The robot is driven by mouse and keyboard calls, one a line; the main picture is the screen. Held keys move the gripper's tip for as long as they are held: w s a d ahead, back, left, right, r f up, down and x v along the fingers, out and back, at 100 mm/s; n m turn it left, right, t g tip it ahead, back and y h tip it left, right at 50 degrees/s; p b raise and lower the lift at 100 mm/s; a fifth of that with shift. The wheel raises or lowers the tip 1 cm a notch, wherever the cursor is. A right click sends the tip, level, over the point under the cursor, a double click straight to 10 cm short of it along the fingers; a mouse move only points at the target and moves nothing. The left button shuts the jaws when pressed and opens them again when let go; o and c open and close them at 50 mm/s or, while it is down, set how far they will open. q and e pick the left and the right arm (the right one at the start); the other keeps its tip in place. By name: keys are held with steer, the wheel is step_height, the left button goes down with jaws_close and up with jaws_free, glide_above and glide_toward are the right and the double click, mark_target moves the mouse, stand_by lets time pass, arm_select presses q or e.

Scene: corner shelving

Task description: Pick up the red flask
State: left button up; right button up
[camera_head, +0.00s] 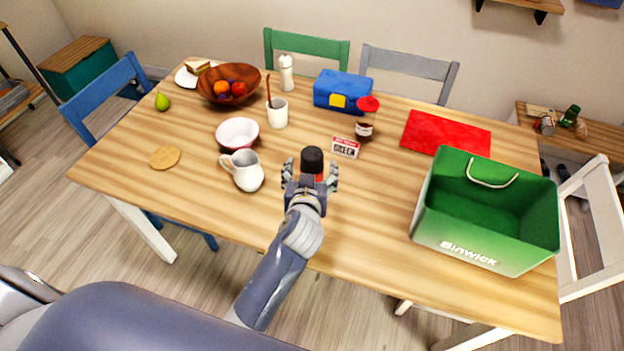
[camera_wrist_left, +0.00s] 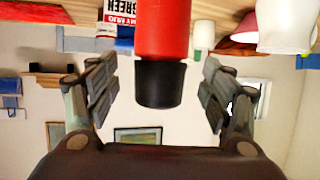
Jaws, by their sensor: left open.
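The red flask (camera_wrist_left: 163,30) has a black cap and stands on the wooden table. In the head view its black cap (camera_head: 312,160) shows above my left gripper (camera_head: 310,182), with a little red below it. My left gripper is open, with one finger on each side of the flask. In the left wrist view the image is upside down, and the flask lies between the two fingers (camera_wrist_left: 160,95) with gaps on both sides. The lower part of the flask is out of the frame there. My right gripper is not in view.
A white pitcher (camera_head: 246,172) stands left of the gripper. A small box (camera_head: 345,147) and a jar (camera_head: 364,130) stand behind it to the right. A green bin (camera_head: 470,245) fills the table's right end. The front table strip is clear.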

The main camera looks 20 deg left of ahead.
arm_select(q)
steer(key=shift+p+x, duration=0.3)
steer(key=shift+x, duration=1.55)
steer(key=c, duration=1.8)
steer(key=shift+r, duration=0.15)
jaws_close()
